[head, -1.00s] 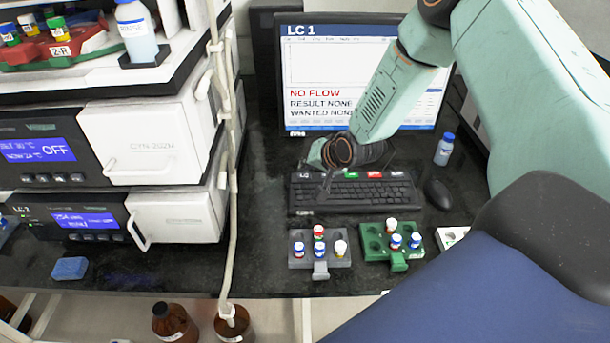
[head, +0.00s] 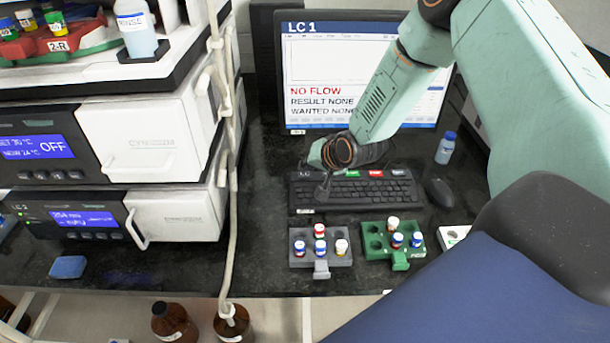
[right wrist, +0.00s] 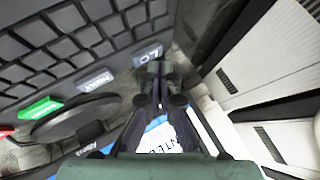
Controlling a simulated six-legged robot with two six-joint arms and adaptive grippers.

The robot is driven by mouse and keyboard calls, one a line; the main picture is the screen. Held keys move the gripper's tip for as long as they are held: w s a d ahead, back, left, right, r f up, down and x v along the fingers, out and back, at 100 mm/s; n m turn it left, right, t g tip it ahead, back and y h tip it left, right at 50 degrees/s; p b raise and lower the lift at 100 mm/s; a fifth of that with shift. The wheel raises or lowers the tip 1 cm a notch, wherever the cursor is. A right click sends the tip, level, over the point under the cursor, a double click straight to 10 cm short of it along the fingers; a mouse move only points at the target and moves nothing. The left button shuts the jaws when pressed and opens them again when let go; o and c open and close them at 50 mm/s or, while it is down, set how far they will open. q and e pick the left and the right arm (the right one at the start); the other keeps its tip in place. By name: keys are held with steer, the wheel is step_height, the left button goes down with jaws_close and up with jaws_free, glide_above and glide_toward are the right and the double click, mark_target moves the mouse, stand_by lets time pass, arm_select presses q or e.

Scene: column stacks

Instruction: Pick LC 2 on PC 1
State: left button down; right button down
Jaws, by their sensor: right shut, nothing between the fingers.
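The monitor (head: 340,75) at the back of the bench reads "LC 1", with "NO FLOW" in red and result and wanted lines both "NONE". The dark keyboard (head: 365,192) lies in front of it, with a grey-blue LC key (head: 306,175) at its top left corner. The LC key also shows in the right wrist view (right wrist: 148,54), just past my fingertips. My right gripper (head: 323,192) is shut and empty, pointing down over the keyboard's left end. Its fingers show in the right wrist view (right wrist: 160,85); I cannot tell whether they touch the key. My left gripper is out of view.
A grey vial rack (head: 335,258) and a green vial rack (head: 372,255) stand in front of the keyboard. A mouse (head: 438,193) and a small blue-capped bottle (head: 446,148) are to the right. Stacked instruments (head: 150,140) and a hanging tube (head: 232,200) stand left.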

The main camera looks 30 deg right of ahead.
mark_target(307, 176)
steer(key=shift+f+b, duration=0.4)
steer(key=shift+f, duration=0.15)
stand_by(0.7)
steer(key=shift+r, duration=0.1)
steer(key=shift+r+p, duration=0.75)
steer(key=shift+r, duration=0.05)
steer(key=shift+r, duration=0.1)
step_height(307, 176, up, 5)
steer(key=p, duration=0.4)
stand_by(0.4)
stand_by(0.5)
